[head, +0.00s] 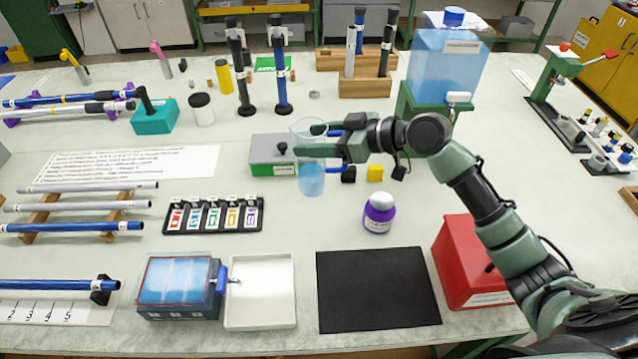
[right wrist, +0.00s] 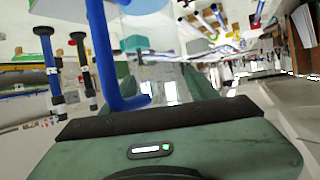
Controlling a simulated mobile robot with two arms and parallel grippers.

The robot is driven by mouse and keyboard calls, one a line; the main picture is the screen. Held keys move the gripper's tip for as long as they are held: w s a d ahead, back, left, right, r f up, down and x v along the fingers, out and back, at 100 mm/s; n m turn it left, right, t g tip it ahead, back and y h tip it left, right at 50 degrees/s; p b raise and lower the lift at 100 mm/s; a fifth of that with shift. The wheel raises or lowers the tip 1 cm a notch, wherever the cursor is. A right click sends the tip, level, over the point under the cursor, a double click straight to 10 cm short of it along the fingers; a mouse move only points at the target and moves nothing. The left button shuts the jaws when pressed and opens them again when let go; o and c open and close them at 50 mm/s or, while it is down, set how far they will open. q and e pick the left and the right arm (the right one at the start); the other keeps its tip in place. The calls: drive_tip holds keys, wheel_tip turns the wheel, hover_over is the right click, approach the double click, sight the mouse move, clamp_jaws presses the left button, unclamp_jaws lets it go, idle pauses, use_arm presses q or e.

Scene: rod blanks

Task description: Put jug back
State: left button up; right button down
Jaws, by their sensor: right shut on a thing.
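The jug (head: 312,181) is a clear vessel with blue liquid in its lower part and a blue handle. My right gripper (head: 316,141) is shut on it, and its green fingers cover the jug's middle. The jug looks upright and appears to be above the table, in front of the grey-and-green box; its exact height is hard to tell. My left gripper is not in view.
A blue water tank (head: 445,78) on a green stand is at the back right. A purple-labelled jar (head: 379,214), black mat (head: 378,290), red box (head: 466,262) and white tray (head: 261,292) lie nearer. Labelled colour cards (head: 213,216) are left.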

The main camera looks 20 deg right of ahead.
sight(316, 181)
wheel_tip(316, 181, down, 12)
drive_tip(key=shift+r+p, duration=0.1)
drive_tip(key=shift+p, duration=0.6)
drive_tip(key=shift+f, duration=0.2)
drive_tip(key=shift+f, duration=0.15)
drive_tip(key=shift+c, duration=2.1)
unclamp_jaws()
